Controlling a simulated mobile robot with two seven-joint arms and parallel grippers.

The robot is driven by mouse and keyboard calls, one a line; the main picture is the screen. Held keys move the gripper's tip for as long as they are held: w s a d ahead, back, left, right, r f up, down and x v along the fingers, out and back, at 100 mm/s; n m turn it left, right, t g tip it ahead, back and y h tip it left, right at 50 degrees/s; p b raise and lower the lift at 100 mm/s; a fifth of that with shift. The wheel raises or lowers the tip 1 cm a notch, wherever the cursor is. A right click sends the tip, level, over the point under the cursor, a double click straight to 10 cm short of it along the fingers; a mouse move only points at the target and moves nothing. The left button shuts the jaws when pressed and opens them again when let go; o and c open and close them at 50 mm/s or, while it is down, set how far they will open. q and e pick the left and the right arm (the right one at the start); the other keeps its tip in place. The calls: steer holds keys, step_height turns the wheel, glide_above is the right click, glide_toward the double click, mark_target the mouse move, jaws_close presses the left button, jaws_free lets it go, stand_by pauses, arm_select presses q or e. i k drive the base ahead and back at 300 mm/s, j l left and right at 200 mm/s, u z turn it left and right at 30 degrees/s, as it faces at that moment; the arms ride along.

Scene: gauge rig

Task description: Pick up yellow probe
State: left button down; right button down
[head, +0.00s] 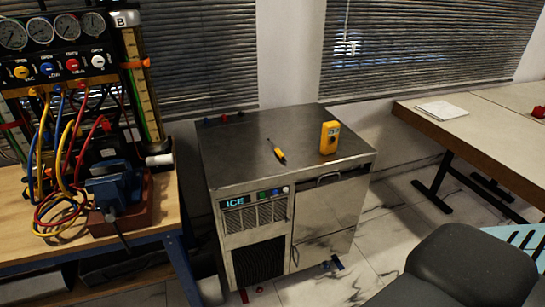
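The yellow probe (278,152) is a small slim tool with a dark, thin end. It lies on the flat metal top of the ice machine (235,165), left of a yellow handheld meter (330,137) that stands upright. The probe and the meter are apart. Neither of my grippers is in view, so nothing is seen touching the probe.
A wooden bench (170,210) at left holds a gauge panel (60,50), coloured hoses and a blue vise (115,190). Another table (470,135) with papers (442,110) stands at right. A dark rounded shape fills the lower right. Most of the machine top is clear.

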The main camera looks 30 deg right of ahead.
mark_target(279, 152)
steer(key=i+l+u, duration=0.1)
steer(key=l+u, duration=0.2)
steer(key=l, duration=0.8)
steer(key=l+u, duration=0.3)
steer(key=l, duration=0.75)
